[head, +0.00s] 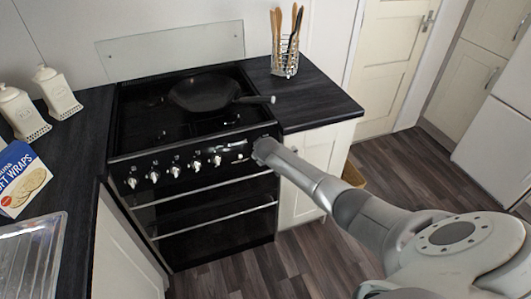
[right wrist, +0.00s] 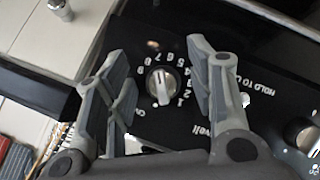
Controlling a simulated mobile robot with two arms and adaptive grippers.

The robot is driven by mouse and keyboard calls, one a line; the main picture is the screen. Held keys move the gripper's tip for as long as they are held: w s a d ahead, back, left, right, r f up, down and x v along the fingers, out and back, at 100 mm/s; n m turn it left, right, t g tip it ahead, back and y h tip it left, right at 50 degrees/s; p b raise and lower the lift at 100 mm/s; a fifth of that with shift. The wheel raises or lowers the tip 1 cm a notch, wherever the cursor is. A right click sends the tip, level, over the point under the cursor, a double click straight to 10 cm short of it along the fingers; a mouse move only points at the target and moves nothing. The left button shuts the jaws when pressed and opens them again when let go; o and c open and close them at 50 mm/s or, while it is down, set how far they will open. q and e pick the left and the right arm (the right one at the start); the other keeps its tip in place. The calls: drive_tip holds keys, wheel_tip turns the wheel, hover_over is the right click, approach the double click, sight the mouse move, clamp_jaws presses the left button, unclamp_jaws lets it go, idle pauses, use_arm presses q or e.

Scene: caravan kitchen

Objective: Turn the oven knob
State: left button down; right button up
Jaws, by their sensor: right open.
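The black oven (head: 205,215) has a front panel with a row of silver knobs (head: 175,170) along its top edge. My right arm comes in from the right, and its gripper (head: 247,150) is at the right end of this panel. In the right wrist view a round silver knob (right wrist: 163,85) with numbers around it sits between the two fingers of my right gripper (right wrist: 157,62). The fingers are spread, with a gap on both sides of the knob. Another knob (right wrist: 305,138) shows at the right edge. In the head view the gripper blurs into the panel's right-hand knobs. My left gripper is not in view.
A black pan (head: 203,92) is on the hob, its handle pointing right. A utensil rack (head: 286,60) stands on the right counter (head: 318,108). White canisters (head: 20,112) and a wraps box (head: 22,178) are on the left counter. Wooden floor (head: 425,165) is open at right.

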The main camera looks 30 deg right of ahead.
drive_tip(key=shift+r, duration=0.1)
drive_tip(key=v, duration=1.2)
idle(0.5)
